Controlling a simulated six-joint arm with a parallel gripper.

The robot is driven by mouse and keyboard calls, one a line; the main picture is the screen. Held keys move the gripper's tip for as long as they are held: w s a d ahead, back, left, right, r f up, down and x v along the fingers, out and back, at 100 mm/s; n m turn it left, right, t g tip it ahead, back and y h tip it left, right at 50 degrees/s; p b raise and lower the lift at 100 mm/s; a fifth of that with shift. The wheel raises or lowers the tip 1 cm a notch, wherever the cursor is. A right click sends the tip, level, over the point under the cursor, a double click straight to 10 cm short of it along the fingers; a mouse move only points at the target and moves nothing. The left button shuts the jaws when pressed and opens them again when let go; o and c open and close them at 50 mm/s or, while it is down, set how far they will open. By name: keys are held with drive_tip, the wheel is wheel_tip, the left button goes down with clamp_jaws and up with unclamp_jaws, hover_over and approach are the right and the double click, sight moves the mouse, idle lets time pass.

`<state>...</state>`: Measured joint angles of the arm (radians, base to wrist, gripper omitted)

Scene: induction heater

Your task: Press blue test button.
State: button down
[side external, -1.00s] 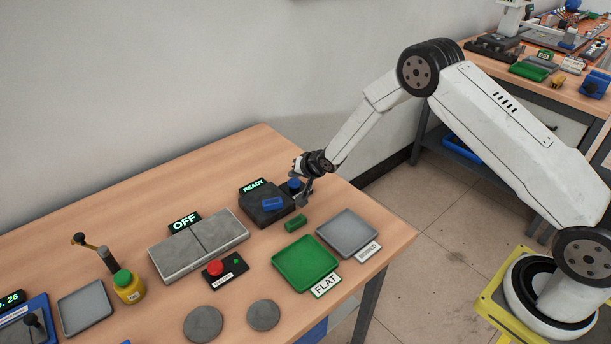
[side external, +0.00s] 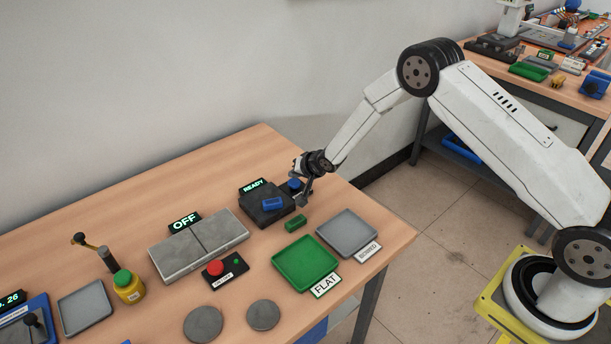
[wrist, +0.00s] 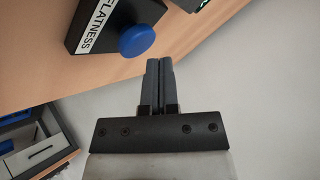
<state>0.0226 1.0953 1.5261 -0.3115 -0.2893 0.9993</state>
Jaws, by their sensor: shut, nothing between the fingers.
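The blue test button (side external: 295,184) sits on the right end of the dark tester box (side external: 266,207), beside my gripper in the side view. In the wrist view the round blue button (wrist: 136,40) stands on the dark box, next to a white label reading FLATNESS (wrist: 98,22). My gripper (wrist: 159,62) is shut, its two fingers together and empty. In the wrist view its tips lie just below and right of the button. In the side view the gripper (side external: 304,200) is at the box's right end; I cannot tell whether it touches anything.
A blue block (side external: 273,203) lies on the tester, under a READY display (side external: 253,185). A green block (side external: 295,223) lies close by. A green FLAT tray (side external: 305,264) and a grey tray (side external: 347,234) are in front. A heater plate (side external: 198,246) with an OFF display stands left.

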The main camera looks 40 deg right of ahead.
sight(296, 183)
drive_tip(key=shift+f, duration=1)
idle(1.7)
drive_tip(key=shift+r, duration=0.95)
drive_tip(key=shift+r, duration=0.1)
drive_tip(key=shift+r, duration=2.4)
